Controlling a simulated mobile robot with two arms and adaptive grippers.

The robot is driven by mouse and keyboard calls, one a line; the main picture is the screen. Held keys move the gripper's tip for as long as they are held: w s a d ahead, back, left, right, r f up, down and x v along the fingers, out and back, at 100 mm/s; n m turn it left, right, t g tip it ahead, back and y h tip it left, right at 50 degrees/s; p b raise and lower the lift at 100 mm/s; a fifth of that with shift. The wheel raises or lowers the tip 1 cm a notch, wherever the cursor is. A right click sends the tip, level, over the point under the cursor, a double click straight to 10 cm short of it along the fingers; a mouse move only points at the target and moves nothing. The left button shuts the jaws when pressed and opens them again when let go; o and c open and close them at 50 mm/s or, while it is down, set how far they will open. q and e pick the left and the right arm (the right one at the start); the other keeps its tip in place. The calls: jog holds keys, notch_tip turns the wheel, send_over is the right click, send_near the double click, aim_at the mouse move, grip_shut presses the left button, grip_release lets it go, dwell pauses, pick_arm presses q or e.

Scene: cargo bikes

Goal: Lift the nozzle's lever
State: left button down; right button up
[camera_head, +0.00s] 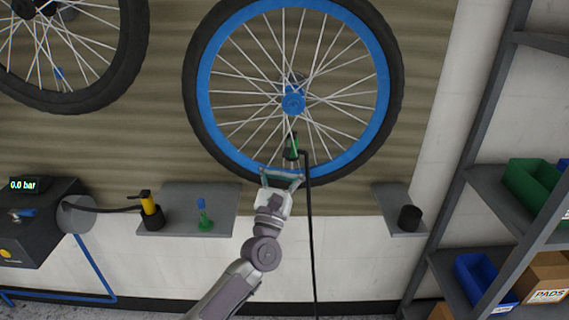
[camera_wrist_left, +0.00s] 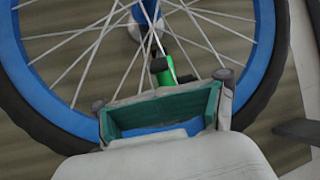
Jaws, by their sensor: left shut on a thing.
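The nozzle (camera_head: 290,154) is a small dark piece at the bottom of the blue-rimmed wheel (camera_head: 388,80), inside the rim among the spokes. Its green lever (camera_head: 294,142) points up beside it. A black hose (camera_head: 310,225) hangs down from there. In the left wrist view the nozzle (camera_wrist_left: 158,66) and green lever (camera_wrist_left: 168,78) show just past the fingertips. My right gripper is not in view.
A grey shelf (camera_head: 170,225) at left carries a yellow-and-black tool (camera_head: 150,208) and a green-and-blue item (camera_head: 204,215). A compressor (camera_head: 40,225) reading 0.0 bar stands further left. A small shelf (camera_head: 385,195) with a black cup (camera_head: 410,218) and a bin rack (camera_head: 470,185) are at right.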

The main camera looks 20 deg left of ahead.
pick_arm(q)
jog(key=v, duration=1.2)
